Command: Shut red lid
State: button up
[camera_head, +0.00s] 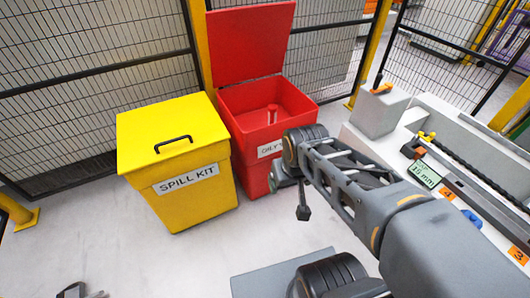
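The red lid (250,42) stands open, raised nearly upright at the back edge of the red bin (255,170). The bin's open top shows its inside, with a red object in it. The bin has a white label that reads "OILY", the rest hidden behind my arm. My gripper (303,212) seems to be the small dark end hanging below the wrist, in front of the bin's right side and well below the lid. It is apart from the lid. Its fingers are too small to tell whether they are open or shut.
A yellow spill kit box (180,150) with a closed lid and black handle stands close to the bin's left. Wire mesh fencing (80,70) with yellow posts is behind. A grey bench (450,150) with tools is at right.

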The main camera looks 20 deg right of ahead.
aim_at(246, 43)
jog(key=z, duration=0.95)
jog(key=i, duration=1.55)
jog(key=u, duration=0.35)
